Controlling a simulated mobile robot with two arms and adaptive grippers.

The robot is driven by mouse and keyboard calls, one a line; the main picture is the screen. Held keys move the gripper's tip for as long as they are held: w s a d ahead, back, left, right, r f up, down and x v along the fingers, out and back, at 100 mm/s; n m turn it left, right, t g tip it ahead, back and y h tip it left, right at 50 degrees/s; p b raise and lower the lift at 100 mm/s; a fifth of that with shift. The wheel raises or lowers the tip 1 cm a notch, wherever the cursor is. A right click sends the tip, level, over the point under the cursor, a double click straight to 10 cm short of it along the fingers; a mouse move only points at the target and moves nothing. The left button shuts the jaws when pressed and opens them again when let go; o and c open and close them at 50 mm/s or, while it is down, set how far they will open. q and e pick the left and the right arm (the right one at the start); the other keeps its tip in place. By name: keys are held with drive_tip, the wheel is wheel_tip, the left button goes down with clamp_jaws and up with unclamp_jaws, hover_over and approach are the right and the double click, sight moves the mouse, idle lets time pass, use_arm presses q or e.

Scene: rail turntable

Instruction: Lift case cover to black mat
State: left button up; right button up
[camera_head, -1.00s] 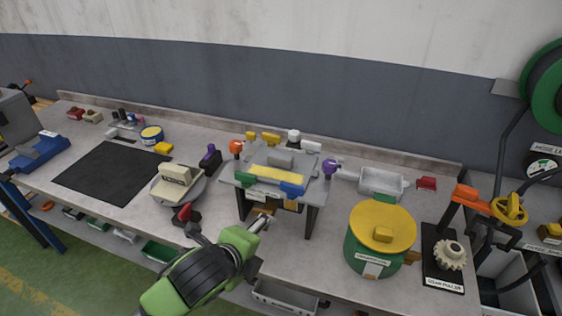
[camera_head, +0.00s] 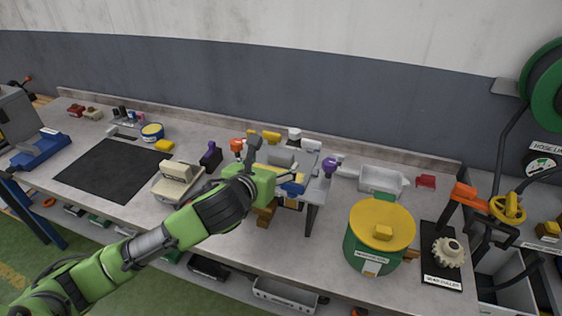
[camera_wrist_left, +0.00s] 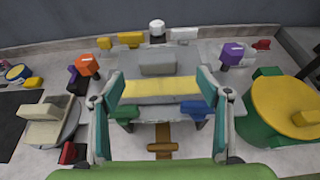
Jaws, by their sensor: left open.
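The case on a dark-legged stand has a flat grey top, which I take as the case cover (camera_head: 311,162). In the left wrist view the cover (camera_wrist_left: 188,68) carries a raised grey block (camera_wrist_left: 158,62) and a yellow strip (camera_wrist_left: 160,87). My left gripper (camera_head: 268,160) is over the case and hides its left part in the head view. In the left wrist view the open gripper (camera_wrist_left: 160,76) has one finger either side of the cover, with nothing held. Contact cannot be told. The black mat (camera_head: 115,170) lies bare at the left. My right gripper is not in view.
A beige device on a round grey base (camera_head: 178,178) stands between mat and case. Orange (camera_head: 237,146) and purple (camera_head: 330,167) knobs flank the case. A green pot with yellow lid (camera_head: 379,235) and a gear puller (camera_head: 442,255) stand at the right.

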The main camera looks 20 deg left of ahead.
sight(280, 155)
use_arm(q)
drive_tip(key=shift+x, duration=1.1)
drive_tip(key=shift+w+p, duration=0.45)
drive_tip(key=p+x, duration=0.1)
drive_tip(key=x, duration=0.2)
drive_tip(key=shift+a+f, duration=0.15)
drive_tip(key=shift+w+f+p, duration=0.3)
drive_tip(key=shift+w, duration=0.35)
drive_tip(key=shift+s, duration=0.1)
drive_tip(key=c, duration=1.7)
drive_tip(key=shift+o, duration=0.2)
drive_tip(key=shift+r, duration=0.15)
